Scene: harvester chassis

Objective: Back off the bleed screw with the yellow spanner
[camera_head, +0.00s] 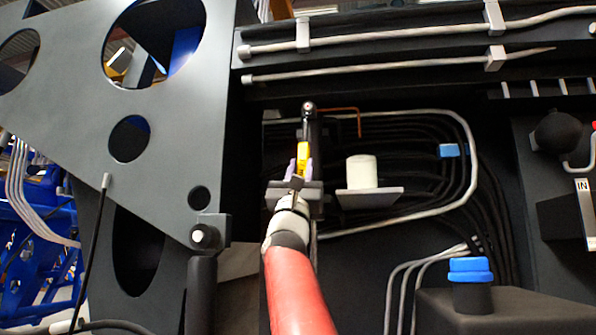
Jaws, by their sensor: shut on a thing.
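The yellow spanner (304,152) shows as a short upright yellow piece in the middle of the view. My gripper (301,170) is shut on it, with pale purple fingers on either side. The lower part of the spanner is hidden by the gripper and my red arm. Just above the spanner stands a black post with a small shiny round tip (308,106), which looks like the bleed screw. The spanner's upper end is close to this post; I cannot tell whether they touch.
A white cylinder (361,171) stands on a grey plate right of my gripper. Black hoses and a bent pale pipe (465,135) run behind. A grey plate with round holes (185,45) fills the left. A blue cap (470,270) sits lower right. A thin copper-coloured rod (345,109) is beside the post.

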